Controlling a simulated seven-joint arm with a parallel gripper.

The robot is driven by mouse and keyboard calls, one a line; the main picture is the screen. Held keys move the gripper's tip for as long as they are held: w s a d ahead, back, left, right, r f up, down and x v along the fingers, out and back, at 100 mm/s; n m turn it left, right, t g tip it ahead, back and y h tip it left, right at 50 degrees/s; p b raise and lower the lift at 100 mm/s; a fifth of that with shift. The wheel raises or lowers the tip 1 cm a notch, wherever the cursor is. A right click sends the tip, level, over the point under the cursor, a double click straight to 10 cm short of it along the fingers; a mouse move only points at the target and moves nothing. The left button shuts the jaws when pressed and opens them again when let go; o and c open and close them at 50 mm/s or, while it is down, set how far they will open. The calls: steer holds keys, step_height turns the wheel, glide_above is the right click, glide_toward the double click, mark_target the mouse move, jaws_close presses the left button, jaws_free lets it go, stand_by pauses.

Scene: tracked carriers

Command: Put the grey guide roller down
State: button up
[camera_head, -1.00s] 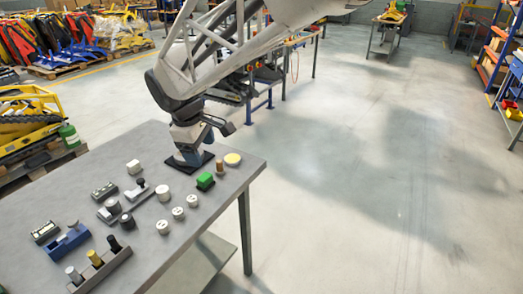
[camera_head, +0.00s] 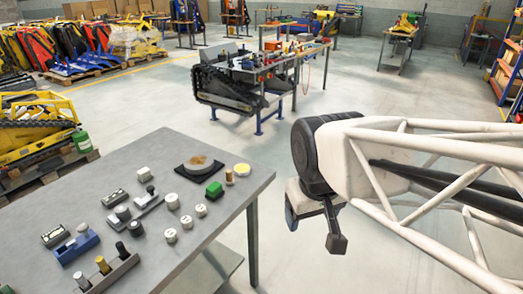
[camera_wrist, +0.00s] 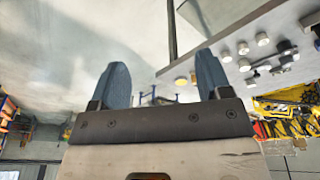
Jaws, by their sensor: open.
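My gripper (camera_head: 313,230) is open and empty, hanging past the right edge of the table. In the wrist view its two blue fingers (camera_wrist: 162,66) stand wide apart with nothing between them. I cannot tell for sure which piece is the grey guide roller. A grey cylinder (camera_head: 122,213) and a darker one (camera_head: 135,228) stand mid-table, near a grey bracket with a dark knob (camera_head: 150,196). A black square pad (camera_head: 182,170) at the table's far side bears a flat brownish round piece (camera_head: 200,163). My gripper is well apart from all of them.
A tracked carrier (camera_head: 225,92) stands behind. The floor around my gripper is clear.

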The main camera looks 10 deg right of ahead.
steer(key=shift+s+d+f+m, duration=0.15)
steer(key=shift+s+d+m, duration=0.1)
steer(key=shift+s, duration=0.2)
steer(key=shift+s+d+f+m, duration=0.1)
steer(key=shift+s+f+m, duration=0.1)
steer(key=shift+s, duration=0.3)
steer(key=shift+s+d+f+m, duration=0.15)
steer(key=shift+s+d+m, duration=0.1)
steer(key=shift+s, duration=0.2)
